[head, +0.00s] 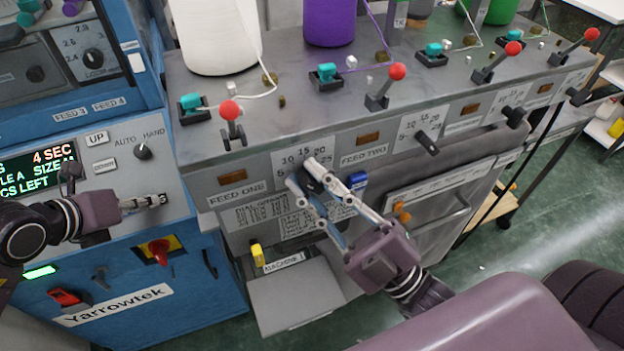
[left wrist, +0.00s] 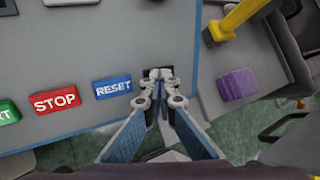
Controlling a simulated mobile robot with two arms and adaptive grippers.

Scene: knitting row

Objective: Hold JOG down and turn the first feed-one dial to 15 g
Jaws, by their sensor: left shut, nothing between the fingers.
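My left gripper (head: 160,200) is shut with nothing between its fingers. Its tips are at the blue machine's grey control panel; the left wrist view (left wrist: 158,77) shows them over a dark-edged spot right of the RESET button (left wrist: 113,87). They cover that spot; no JOG label is readable, and I cannot tell whether a button is pressed.
The feed-two dial (head: 427,141) and further dials lie to the right. Red-ball levers (head: 229,109) and yarn cones (head: 213,35) stand above. A screen (head: 40,160) reads "4 SEC" and "SIZE M". A STOP button (left wrist: 55,100) is left of RESET. A yellow part (head: 257,254) sits below.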

